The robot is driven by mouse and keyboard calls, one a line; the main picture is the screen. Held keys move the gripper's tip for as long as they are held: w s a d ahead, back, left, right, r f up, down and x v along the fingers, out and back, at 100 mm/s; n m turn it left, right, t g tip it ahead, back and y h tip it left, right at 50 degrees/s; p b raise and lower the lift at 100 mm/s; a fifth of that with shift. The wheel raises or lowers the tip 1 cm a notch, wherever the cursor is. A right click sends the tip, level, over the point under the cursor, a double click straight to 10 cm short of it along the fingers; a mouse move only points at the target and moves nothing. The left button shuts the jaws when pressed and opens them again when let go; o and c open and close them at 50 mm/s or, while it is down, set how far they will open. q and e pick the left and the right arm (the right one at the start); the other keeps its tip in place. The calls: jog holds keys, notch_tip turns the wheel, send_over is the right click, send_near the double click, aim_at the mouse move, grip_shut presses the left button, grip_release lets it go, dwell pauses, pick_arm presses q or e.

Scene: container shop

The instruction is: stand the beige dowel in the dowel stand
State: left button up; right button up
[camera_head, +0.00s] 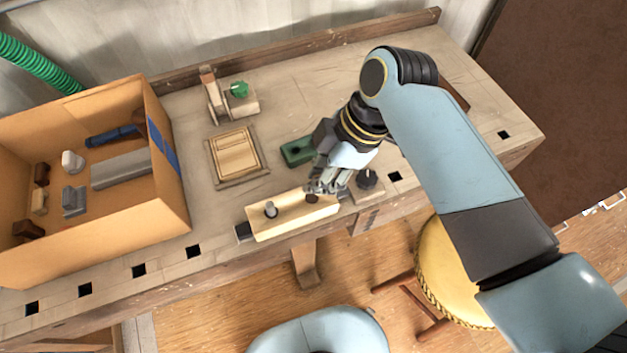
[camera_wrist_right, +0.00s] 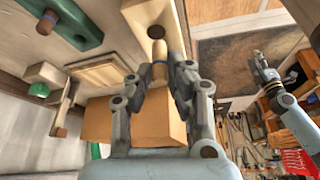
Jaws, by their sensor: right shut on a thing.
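The dowel stand (camera_head: 292,222) is a pale wooden block at the bench's front edge. My right gripper (camera_head: 326,190) is over that right end. In the right wrist view, the gripper (camera_wrist_right: 160,78) is shut on the beige dowel (camera_wrist_right: 159,52), which has a dark band. The fingers hide the dowel in the head view. My left gripper (camera_wrist_right: 264,68) shows small in the wrist view.
A cardboard box (camera_head: 180,205) with several items stands at the left. A green block (camera_head: 298,150), a wooden tray (camera_head: 238,182) and a small wooden fixture with a green knob (camera_head: 239,90) lie behind the stand. A dark knob (camera_head: 367,178) is close to its right.

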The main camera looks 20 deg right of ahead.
jog(key=s+d+r, duration=0.6)
jog(key=s+d, duration=0.1)
jog(key=w+d+f+b, duration=0.1)
jog(key=w+f, duration=0.1)
jog(key=w, duration=0.9)
jog(key=w+d+f+b, duration=0.1)
jog(key=w+d+f, duration=0.1)
jog(key=w, duration=0.9)
jog(key=f+b, duration=0.3)
jog(key=f, duration=0.1)
jog(key=f+b, duration=0.2)
jog(key=shift+s+a+b, duration=0.2)
jog(key=shift+s+b, duration=0.05)
jog(key=shift+b, duration=0.05)
jog(key=shift+f, duration=0.25)
jog(key=shift+f+b, duration=0.3)
jog(key=shift+f, duration=0.55)
dwell(0.4)
jog(key=o, duration=0.8)
jog(key=shift+o, duration=0.2)
jog(key=shift+r, duration=0.1)
